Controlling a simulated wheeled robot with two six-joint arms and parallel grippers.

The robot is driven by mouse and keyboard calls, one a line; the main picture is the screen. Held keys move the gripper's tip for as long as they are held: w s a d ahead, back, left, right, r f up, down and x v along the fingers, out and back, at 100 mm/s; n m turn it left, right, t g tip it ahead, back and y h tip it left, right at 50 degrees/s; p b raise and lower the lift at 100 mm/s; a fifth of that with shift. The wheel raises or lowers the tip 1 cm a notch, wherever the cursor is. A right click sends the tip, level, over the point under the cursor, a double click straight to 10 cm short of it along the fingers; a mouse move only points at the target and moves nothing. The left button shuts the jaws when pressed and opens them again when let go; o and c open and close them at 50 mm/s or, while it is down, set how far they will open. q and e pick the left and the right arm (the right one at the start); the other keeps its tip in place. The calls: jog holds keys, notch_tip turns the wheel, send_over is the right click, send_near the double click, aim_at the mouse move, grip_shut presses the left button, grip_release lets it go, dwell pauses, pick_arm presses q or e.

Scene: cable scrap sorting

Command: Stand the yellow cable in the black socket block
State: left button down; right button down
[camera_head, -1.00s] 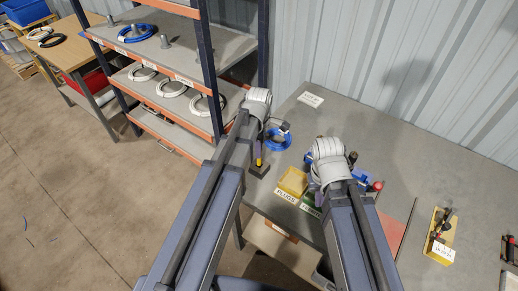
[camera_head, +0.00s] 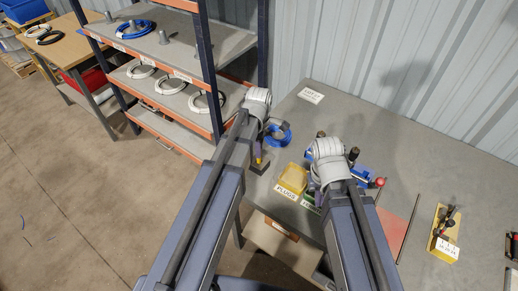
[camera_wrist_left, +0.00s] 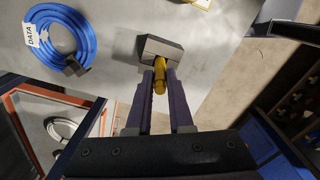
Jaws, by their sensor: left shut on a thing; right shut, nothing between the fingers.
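The yellow cable (camera_wrist_left: 159,80) is a short piece held between the purple fingers of my left gripper (camera_wrist_left: 160,78). Its far end overlaps the socket block (camera_wrist_left: 178,51), a dark block with a paler face in the wrist view; I cannot tell how deep it sits. In the head view the yellow cable (camera_head: 258,160) shows as a small spot just above the black socket block (camera_head: 260,168), at the table's left edge, below my left gripper (camera_head: 258,152). My right gripper (camera_head: 312,186) is mostly hidden behind its own wrist, near the green bin, and is shut and empty.
A blue cable coil (camera_head: 280,136) lies just behind the block; its DATA tag shows in the wrist view. A yellow PLUGS bin (camera_head: 293,177) stands right of the block. A shelf rack (camera_head: 206,60) stands at the left. The table's back middle is clear.

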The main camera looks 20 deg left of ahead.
pick_arm(q)
jog(key=shift+f, duration=0.15)
pick_arm(e)
jog(key=shift+f, duration=0.15)
pick_arm(q)
jog(key=shift+f+b, duration=0.4)
jog(key=shift+b, duration=0.1)
pick_arm(e)
jog(key=shift+f, duration=0.35)
jog(key=shift+f, duration=0.1)
pick_arm(q)
jog(key=c, duration=0.7)
grip_release()
jog(key=shift+c, duration=0.2)
notch_tip(320, 180, up, 7)
jog(key=p, duration=0.7)
pick_arm(e)
notch_tip(320, 180, up, 7)
